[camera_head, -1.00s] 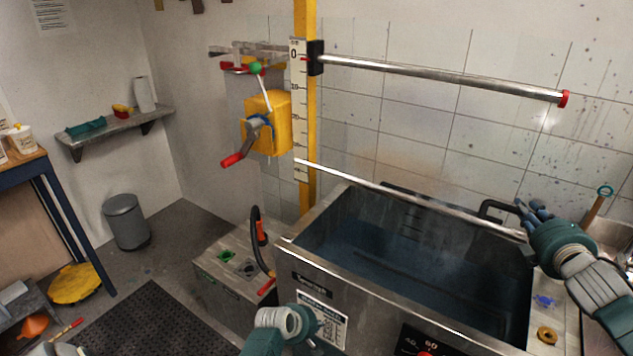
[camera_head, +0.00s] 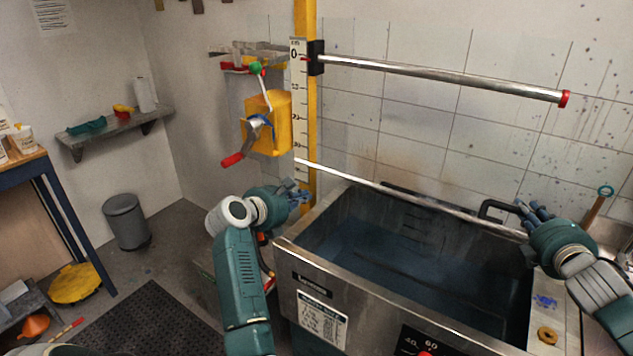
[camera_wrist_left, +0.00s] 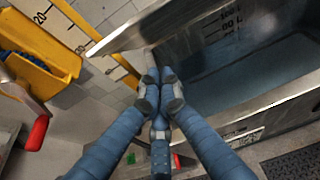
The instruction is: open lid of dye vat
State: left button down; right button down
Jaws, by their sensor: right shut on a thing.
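The dye vat (camera_head: 312,290) is a metal tub with dark blue liquid inside. Its lid (camera_head: 400,194) is tilted up and seen nearly edge-on as a thin bright line. The lid edge also shows in the left wrist view (camera_wrist_left: 140,30). My right gripper (camera_head: 530,210) is shut on the black lid handle (camera_head: 490,204) at the vat's right end; its fingers partly hide the grip. My left gripper (camera_head: 296,190) is by the vat's back left corner. In the left wrist view its fingertips (camera_wrist_left: 160,96) are close together near the lid edge; contact is unclear.
A yellow post (camera_head: 306,185) with a scale and a yellow crank box (camera_head: 268,125) stands behind the left corner. A metal bar (camera_head: 440,77) reaches out above the vat. A dark floor mat (camera_head: 150,325) and a grey bin (camera_head: 125,222) are at left.

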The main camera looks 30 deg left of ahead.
jog(key=shift+r, duration=0.3)
pick_arm(q)
jog(key=w+r, duration=0.1)
jog(key=w, duration=0.6)
jog(key=shift+r, duration=0.25)
pick_arm(e)
jog(key=shift+f, duration=0.1)
